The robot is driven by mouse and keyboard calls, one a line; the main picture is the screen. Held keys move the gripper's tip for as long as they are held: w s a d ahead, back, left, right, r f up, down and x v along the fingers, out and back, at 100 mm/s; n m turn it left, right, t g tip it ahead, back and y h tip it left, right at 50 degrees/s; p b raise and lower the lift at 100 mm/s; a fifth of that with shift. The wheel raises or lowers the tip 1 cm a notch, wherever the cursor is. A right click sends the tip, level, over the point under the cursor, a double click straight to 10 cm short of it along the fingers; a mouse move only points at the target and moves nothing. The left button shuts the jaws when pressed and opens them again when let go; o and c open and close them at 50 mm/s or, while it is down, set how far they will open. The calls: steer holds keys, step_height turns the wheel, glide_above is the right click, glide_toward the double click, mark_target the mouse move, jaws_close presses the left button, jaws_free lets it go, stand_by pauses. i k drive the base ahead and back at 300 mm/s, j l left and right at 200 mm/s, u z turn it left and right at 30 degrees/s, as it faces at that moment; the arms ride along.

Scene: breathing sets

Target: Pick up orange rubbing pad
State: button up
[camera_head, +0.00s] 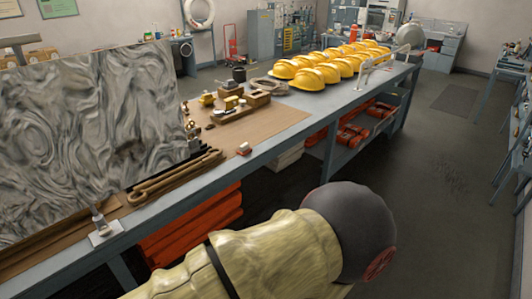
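A small orange-red block with a pale part (243,149) lies on the brown board near the front edge of the bench. It may be the orange rubbing pad, but it is too small to tell for sure. Nothing touches it from above, and its near side faces the open floor. My arm crosses the bottom of the view, below and in front of the bench. My gripper's fingers do not show, so what they hold is hidden.
The long grey bench (278,143) bears a brown board (272,121) with several small tools, and yellow helmets (313,78) farther back. A tall grey swirled panel (85,130) stands at left. Orange items (195,226) lie below. The floor (440,180) at right is clear.

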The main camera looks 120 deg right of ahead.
mark_target(244, 150)
steer(key=z, duration=4.05)
